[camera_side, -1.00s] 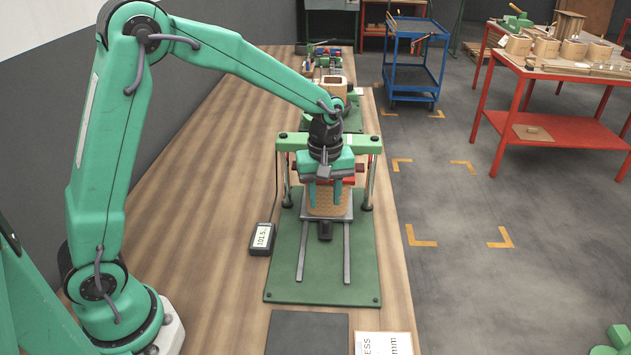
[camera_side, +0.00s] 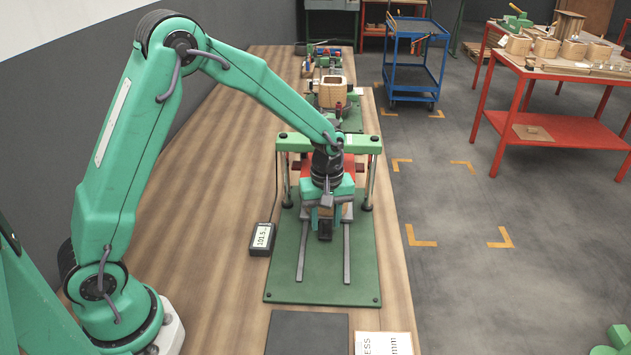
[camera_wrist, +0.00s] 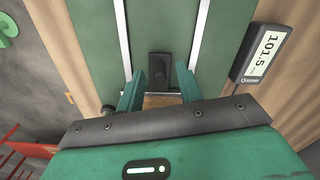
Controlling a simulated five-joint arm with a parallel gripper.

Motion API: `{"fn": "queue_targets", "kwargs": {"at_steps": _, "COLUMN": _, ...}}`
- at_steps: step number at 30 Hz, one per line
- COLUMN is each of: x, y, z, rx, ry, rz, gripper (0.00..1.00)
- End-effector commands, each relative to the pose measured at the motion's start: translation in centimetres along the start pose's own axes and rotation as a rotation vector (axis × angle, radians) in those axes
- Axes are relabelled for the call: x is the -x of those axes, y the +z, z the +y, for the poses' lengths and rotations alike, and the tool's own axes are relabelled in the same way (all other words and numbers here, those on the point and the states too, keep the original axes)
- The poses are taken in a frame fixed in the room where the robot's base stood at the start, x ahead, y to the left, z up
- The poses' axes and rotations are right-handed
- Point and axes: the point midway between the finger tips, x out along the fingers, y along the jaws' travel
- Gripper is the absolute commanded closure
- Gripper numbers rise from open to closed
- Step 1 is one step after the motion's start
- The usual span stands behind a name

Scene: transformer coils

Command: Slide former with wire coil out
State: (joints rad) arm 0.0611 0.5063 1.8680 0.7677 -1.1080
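The former with its wire coil is mostly hidden behind my gripper in the side view; a small tan patch (camera_side: 325,212) shows between the fingers. It sits at the press, on a grey sliding plate (camera_side: 346,212) over two rails (camera_side: 347,255). A black handle (camera_side: 325,230) at the plate's front also shows in the wrist view (camera_wrist: 158,68). My gripper (camera_side: 325,220) points down in front of the press. In the wrist view its fingers (camera_wrist: 159,85) are apart, with the handle just beyond the gap between them. I cannot tell whether they touch anything.
The press has a green crossbeam (camera_side: 362,144) on posts and a green base (camera_side: 325,288). A gauge reading 101.5 (camera_side: 262,238) stands at its left. A dark mat (camera_side: 308,333) and a white card (camera_side: 385,344) lie in front. The front rails are clear.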

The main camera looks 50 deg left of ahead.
Motion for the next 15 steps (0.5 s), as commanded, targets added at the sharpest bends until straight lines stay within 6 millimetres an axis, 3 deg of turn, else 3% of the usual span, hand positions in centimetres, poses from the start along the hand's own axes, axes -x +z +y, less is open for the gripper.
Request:
{"fn": "queue_targets", "kwargs": {"at_steps": 6, "x": -1.6, "y": 0.0, "z": 0.0, "rx": 0.000, "ry": -0.001, "rz": -0.001, "gripper": 0.64}}
{"fn": "queue_targets", "kwargs": {"at_steps": 15, "x": -1.8, "y": 0.0, "z": 0.0, "rx": 0.000, "ry": 0.001, "rz": 0.000, "gripper": 0.64}}
